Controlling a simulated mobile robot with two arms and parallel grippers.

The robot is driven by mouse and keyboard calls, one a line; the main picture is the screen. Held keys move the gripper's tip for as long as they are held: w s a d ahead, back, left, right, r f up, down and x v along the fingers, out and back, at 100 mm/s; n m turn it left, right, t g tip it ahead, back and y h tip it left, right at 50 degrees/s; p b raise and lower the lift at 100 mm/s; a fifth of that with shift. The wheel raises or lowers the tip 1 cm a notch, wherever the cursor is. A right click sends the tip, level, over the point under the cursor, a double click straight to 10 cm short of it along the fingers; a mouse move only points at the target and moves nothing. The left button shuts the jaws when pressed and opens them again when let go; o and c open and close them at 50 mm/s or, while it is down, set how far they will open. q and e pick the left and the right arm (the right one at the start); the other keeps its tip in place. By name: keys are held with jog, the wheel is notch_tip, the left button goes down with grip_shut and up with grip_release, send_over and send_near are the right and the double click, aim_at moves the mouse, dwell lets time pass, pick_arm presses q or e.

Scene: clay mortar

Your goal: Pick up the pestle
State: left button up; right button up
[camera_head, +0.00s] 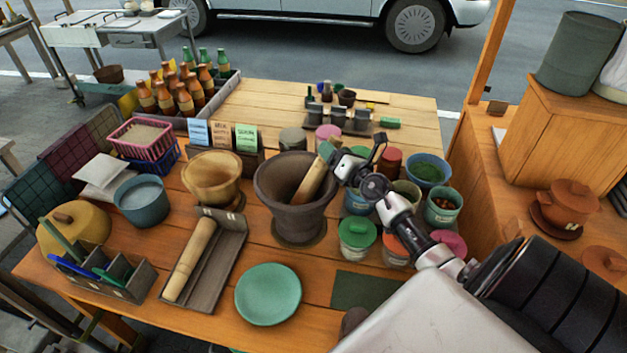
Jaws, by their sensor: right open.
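A dark clay mortar (292,222) stands upright near the middle of the wooden table. A light wooden pestle (309,182) leans inside it, its upper end tilted to the right and its lower end hidden in the bowl. My right gripper (354,152) is open, just right of the pestle's upper end and above the mortar's right rim. I cannot tell whether it touches the pestle. A second, longer wooden pestle-like rod (190,259) lies in a grey tray (226,262) left of the mortar. My left gripper is not in view.
A wooden bowl (212,172) stands left of the mortar. Several jars, including a green-lidded one (358,236), crowd its right side near my right arm. A green plate (268,294) lies in front. Bottles (185,95) stand in a crate behind left.

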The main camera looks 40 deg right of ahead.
jog(key=shift+w+f, duration=0.1)
jog(key=shift+w, duration=1)
jog(key=shift+s+d, duration=0.1)
jog(key=shift+c, duration=1.4)
jog(key=c, duration=1)
jog(key=shift+r, duration=0.2)
jog(key=shift+c, duration=0.2)
notch_tip(320, 180, up, 9)
jog(key=p, duration=0.7)
jog(key=shift+r, duration=0.1)
notch_tip(320, 180, up, 9)
jog(key=p, duration=0.2)
jog(key=shift+f, duration=0.2)
